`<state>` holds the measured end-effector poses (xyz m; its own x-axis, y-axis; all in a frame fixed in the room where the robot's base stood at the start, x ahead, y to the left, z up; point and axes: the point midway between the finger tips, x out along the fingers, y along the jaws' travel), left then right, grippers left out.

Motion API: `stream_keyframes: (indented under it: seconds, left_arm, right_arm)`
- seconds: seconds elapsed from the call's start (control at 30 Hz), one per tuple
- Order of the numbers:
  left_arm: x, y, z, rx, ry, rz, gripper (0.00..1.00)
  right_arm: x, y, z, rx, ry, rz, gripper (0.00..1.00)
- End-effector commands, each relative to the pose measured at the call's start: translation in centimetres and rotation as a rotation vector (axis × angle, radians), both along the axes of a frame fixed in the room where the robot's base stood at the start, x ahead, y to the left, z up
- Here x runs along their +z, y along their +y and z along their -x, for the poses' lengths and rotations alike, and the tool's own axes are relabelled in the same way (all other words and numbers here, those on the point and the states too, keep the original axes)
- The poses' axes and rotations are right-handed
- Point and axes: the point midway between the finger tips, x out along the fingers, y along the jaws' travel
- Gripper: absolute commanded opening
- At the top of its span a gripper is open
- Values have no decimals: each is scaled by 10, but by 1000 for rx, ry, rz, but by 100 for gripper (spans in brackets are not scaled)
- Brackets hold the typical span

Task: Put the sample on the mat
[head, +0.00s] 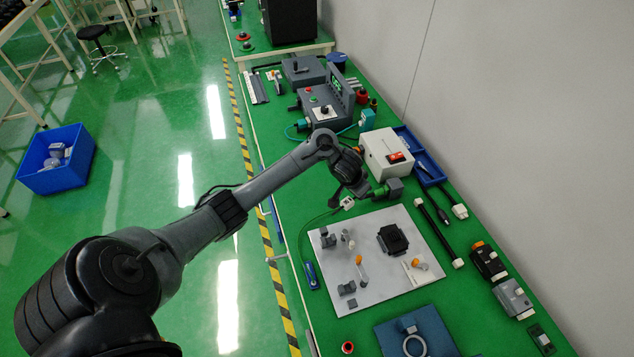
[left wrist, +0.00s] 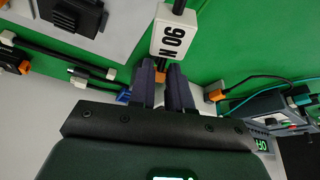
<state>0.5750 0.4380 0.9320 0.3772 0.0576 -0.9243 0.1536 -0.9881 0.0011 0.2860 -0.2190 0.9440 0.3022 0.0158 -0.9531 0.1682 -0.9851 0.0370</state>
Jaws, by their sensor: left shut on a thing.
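My left gripper (head: 362,190) is over the bench beside the top edge of the pale board. A small white piece (head: 347,202) shows under the gripper in the head view. I cannot tell for certain which thing is the sample. A dark blue mat (head: 440,343) lies at the near end, with a grey block and a pale ring on it. My right gripper is not in view.
The pale board (head: 378,290) carries a black block (head: 393,239) and several small parts. A white box with a red switch (head: 387,155) and a blue tray (head: 425,170) stand beyond. Black rods with white ends (head: 440,230) lie right of the board. The wall bounds the right side.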

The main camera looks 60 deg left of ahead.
Motion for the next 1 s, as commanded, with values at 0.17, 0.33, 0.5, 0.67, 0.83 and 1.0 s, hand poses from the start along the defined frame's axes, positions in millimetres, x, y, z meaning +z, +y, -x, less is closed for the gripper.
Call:
stream_keyframes:
  seconds: [0.17, 0.33, 0.5, 0.67, 0.83, 1.0]
  left_arm:
    - [-10, 24, 11, 15, 1, -1, 0]
    - [-25, 50, 18, 20, 2, -1, 0]
    - [-47, 84, 27, 20, 2, 0, 0]
    - [-63, 112, 33, 20, 0, -1, 0]
    - [-72, 130, 37, 17, -1, 0, 0]
    - [-76, 135, 38, 16, -1, 0, 0]
  right_arm:
    - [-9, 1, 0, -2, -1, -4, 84]
    - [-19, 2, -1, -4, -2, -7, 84]
    - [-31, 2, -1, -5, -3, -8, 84]
    - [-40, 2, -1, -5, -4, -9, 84]
    - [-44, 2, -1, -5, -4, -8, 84]
    - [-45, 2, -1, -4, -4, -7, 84]
